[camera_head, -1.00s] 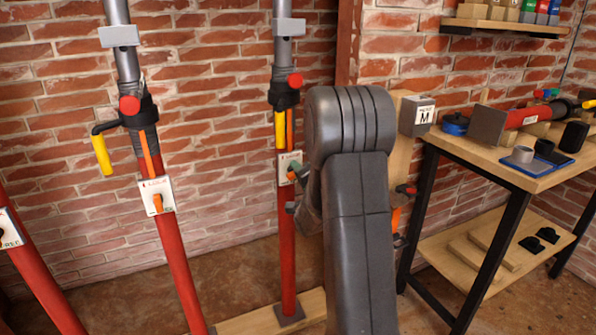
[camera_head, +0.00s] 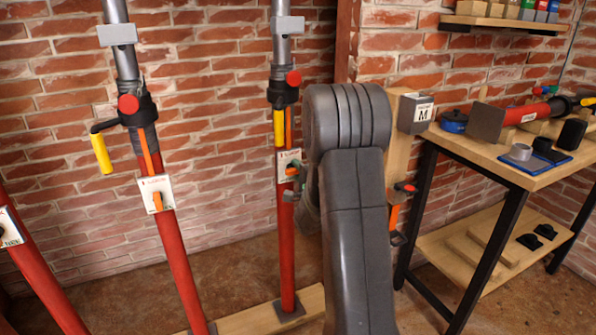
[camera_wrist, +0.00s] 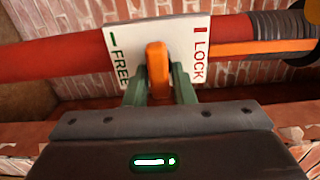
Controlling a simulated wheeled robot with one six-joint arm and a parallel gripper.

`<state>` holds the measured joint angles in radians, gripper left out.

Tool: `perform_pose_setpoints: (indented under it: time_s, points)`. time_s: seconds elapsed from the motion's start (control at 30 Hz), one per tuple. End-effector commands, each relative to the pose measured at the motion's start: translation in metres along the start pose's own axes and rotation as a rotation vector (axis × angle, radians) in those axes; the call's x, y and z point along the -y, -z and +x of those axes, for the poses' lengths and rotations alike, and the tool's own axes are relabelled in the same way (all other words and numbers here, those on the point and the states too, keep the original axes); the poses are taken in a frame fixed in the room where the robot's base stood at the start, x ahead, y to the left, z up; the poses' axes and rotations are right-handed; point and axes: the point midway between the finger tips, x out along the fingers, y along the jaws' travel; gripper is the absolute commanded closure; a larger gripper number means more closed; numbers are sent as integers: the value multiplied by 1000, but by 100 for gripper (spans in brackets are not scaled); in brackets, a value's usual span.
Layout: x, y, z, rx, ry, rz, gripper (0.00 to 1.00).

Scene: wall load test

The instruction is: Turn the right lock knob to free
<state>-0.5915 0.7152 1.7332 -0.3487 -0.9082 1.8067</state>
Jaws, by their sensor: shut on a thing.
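The right lock knob is an orange lever (camera_wrist: 158,70) in the wrist view, on a white plate (camera_wrist: 130,42) fixed to the right red prop. The plate reads FREE at the left and LOCK at the right. The knob stands about upright in that picture, between the two words. My gripper (camera_wrist: 159,78) has its green fingers on either side of the knob, shut on it. In the head view, the right prop (camera_head: 287,245) carries the plate (camera_head: 286,160). My gripper (camera_head: 293,183) is at the plate there, and the knob is mostly hidden by the fingers.
Another red prop (camera_head: 178,255) with its own plate and orange knob (camera_head: 158,202) stands to the left. A yellow-handled crank (camera_head: 102,154) sticks out from it. A workbench (camera_head: 500,162) with tools stands at the right, near my arm. A wooden beam (camera_head: 245,318) lies under the props.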

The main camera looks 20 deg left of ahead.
Motion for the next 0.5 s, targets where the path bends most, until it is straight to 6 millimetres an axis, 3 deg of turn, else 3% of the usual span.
perform_pose_setpoints:
  time_s: [0.2, 0.23, 0.3, 0.5]
  points:
    - [0, 0, 0, 0, 0, 0, 100]
    - [0, 0, 0, -1, 0, 0, 75]
    - [0, 0, 0, 0, 0, 0, 62]
    - [0, 0, 0, 0, 0, -1, 62]
